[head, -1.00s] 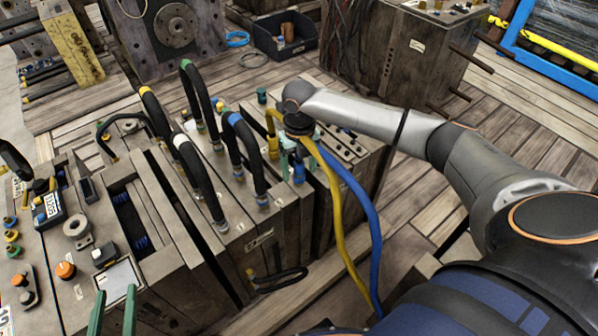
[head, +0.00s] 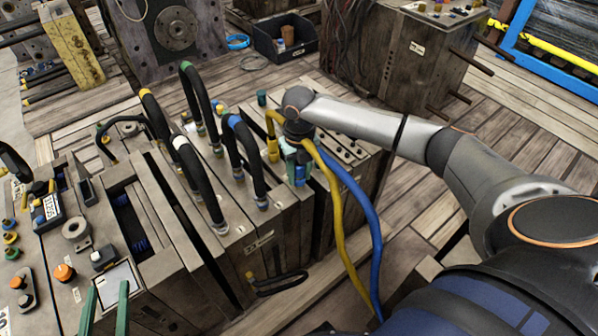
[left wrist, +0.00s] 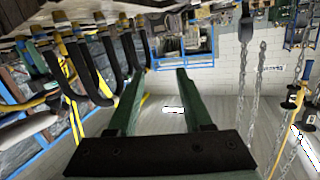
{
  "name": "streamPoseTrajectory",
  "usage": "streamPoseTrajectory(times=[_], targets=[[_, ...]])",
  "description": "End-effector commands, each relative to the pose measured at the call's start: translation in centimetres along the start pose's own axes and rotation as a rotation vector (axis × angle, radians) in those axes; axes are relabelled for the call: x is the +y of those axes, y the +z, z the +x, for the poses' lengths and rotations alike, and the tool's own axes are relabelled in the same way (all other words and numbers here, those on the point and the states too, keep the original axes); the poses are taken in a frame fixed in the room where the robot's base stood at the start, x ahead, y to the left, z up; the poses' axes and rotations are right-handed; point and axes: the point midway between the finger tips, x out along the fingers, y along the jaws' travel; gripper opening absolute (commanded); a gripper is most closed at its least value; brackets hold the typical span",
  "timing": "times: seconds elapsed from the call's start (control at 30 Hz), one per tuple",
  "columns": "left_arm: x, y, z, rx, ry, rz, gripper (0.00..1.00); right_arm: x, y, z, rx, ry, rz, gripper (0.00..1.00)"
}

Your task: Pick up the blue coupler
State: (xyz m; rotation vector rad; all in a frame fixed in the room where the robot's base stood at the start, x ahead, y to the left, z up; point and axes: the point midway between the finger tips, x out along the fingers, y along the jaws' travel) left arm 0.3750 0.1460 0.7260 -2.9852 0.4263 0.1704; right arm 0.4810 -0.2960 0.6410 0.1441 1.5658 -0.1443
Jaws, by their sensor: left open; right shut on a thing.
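The blue coupler (head: 299,173) stands on the top of a grey mould block, near the middle of the head view. My right gripper (head: 298,158) is above it, pointing down, with its pale green fingers shut on the coupler's upper part. The wrist and fingers hide some of the coupler. A blue hose (head: 364,205) hangs down just to the right; its upper end is hidden behind the wrist. My left gripper (head: 108,300) is open and empty at the bottom left. Its green fingers also show apart in the left wrist view (left wrist: 157,75).
A yellow coupler (head: 272,150) stands close to the left of my right gripper, and a yellow hose (head: 335,210) runs beside the blue one. Several black looped hoses (head: 195,170) rise from the blocks further left. A dark bin (head: 284,40) lies behind on the planks.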

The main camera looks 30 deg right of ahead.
Motion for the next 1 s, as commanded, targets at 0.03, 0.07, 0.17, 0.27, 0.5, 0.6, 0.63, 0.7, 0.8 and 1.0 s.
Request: streamPoseTrajectory(times=[0.03,0.07,0.17,0.27,0.5,0.6,0.63,0.7,0.8,1.0], targets=[[0.0,0.0,0.0,-0.001,0.000,0.000,0.50,0.0,0.0,0.0,0.000,-0.001,0.000,0.06],[0.0,0.0,0.0,-0.001,0.000,0.000,0.50,0.0,0.0,0.0,0.000,-0.001,0.000,0.03],[0.0,0.0,0.0,-0.001,0.000,0.000,0.50,0.0,0.0,0.0,0.000,-0.001,0.000,0.00],[0.0,0.0,0.0,-0.002,0.000,0.000,0.50,-0.1,0.0,0.0,-0.001,-0.001,0.001,0.00],[0.0,0.1,0.0,-0.002,0.000,0.000,0.50,-0.1,0.1,-0.1,-0.002,-0.001,0.001,0.00],[0.0,0.1,0.0,-0.003,0.001,-0.001,0.50,-0.1,0.1,-0.1,-0.002,-0.001,0.001,0.00],[0.0,0.1,0.0,-0.003,0.001,-0.001,0.50,-0.1,0.1,-0.1,-0.002,-0.001,0.001,0.00],[0.0,0.1,0.0,-0.006,0.001,-0.002,0.50,-0.1,0.1,-0.3,-0.002,-0.001,0.001,0.00],[0.1,0.4,0.0,-0.024,0.002,-0.006,0.50,-0.1,0.1,-0.8,-0.003,0.000,0.001,0.00],[0.8,4.0,-0.6,-0.161,0.010,-0.050,0.50,0.0,0.2,-2.7,-0.004,0.001,0.000,0.00]])
